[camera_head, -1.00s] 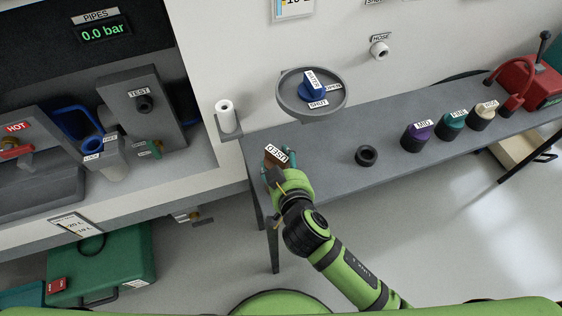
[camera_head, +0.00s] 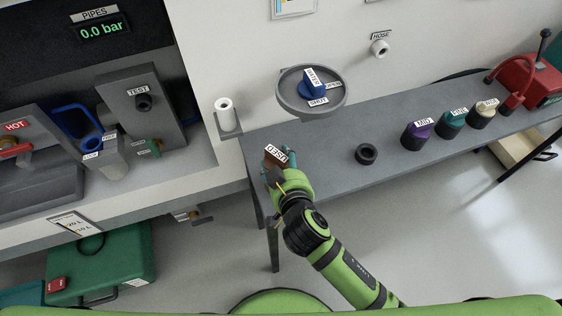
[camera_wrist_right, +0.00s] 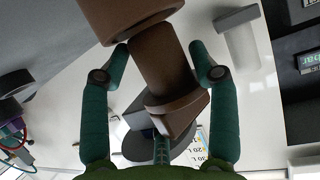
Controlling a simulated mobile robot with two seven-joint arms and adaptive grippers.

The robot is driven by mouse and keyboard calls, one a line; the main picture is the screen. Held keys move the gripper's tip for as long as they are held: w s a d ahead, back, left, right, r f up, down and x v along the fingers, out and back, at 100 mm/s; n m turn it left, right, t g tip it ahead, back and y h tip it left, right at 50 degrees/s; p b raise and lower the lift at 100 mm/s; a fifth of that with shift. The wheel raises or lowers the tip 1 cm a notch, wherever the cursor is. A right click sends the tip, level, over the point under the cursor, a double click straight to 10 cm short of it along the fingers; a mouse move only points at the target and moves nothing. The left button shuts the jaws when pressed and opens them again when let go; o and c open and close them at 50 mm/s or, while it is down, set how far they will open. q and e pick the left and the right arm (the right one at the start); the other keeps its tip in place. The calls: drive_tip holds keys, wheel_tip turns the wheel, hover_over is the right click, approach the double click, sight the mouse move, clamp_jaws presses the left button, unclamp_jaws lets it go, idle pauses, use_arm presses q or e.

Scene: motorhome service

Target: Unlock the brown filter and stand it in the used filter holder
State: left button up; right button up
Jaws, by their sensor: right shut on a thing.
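The brown filter (camera_head: 272,163) bears a white label reading USED and is at the left end of the grey bench in the head view. My right gripper (camera_head: 278,167) is shut on it. In the right wrist view, my two teal fingers (camera_wrist_right: 160,57) lie either side of the brown filter's narrower part (camera_wrist_right: 162,70). A wider brown part shows at the top of that view, and a wedge-shaped brown part at the other end. I cannot tell whether the filter touches the bench. The dark ring-shaped holder (camera_head: 366,154) stands empty further right. My left gripper is not in view.
Purple MID (camera_head: 417,137), teal PRE (camera_head: 451,124) and cream (camera_head: 482,113) filters stand to the right on the grey bench (camera_head: 325,165). A white roll (camera_head: 225,112) stands behind the gripper. Bench around the ring is clear.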

use_arm(q)
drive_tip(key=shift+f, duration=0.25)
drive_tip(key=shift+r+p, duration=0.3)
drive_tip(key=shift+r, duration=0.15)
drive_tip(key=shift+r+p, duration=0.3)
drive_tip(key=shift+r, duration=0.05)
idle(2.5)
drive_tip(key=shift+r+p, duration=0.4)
drive_tip(key=shift+p, duration=0.05)
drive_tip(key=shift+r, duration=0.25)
idle(2.2)
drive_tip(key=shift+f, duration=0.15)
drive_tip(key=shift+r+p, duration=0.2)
drive_tip(key=shift+p, duration=0.1)
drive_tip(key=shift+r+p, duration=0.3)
